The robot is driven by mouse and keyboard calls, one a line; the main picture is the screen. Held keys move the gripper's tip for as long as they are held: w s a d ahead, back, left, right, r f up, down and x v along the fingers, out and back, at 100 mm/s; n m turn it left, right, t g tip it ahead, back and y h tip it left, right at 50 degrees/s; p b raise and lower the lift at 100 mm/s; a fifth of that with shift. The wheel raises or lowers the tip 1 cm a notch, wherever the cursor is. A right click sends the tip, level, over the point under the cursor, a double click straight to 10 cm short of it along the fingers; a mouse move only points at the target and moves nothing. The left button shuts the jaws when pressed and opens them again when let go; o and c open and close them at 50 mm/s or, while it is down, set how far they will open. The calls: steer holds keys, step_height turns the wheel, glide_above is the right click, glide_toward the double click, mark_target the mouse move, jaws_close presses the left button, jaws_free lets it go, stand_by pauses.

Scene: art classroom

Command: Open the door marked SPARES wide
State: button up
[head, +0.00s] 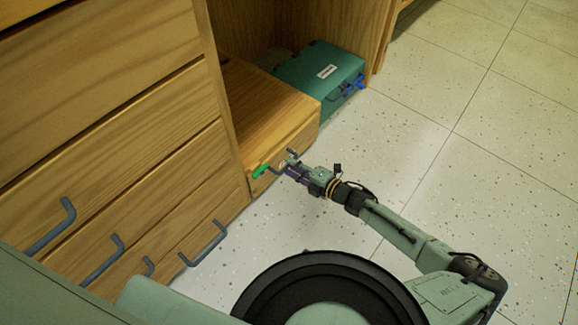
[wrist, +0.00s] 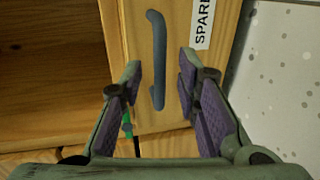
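The SPARES door is a light wooden panel (wrist: 137,35) in the wrist view and the low wooden front (head: 303,137) in the head view. It looks shut. Its white label (wrist: 203,22) shows "SPARE", with the rest cut off by the picture's edge. A grey bar handle (wrist: 157,50) is fixed beside the label; it also shows in the head view (head: 293,154). My gripper (wrist: 161,68) is open, with one finger on each side of the handle's lower part and gaps to both. In the head view my gripper (head: 287,169) is at the door front.
A small green piece (head: 261,171) is near the door's left end. A teal case (head: 318,66) with a blue clasp (head: 353,86) stands behind. Drawers with grey handles (head: 204,243) are on the left. The speckled floor (head: 420,130) to the right is clear.

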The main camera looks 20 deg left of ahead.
steer(key=shift+x, duration=1.15)
steer(key=shift+c, duration=0.6)
jaws_close()
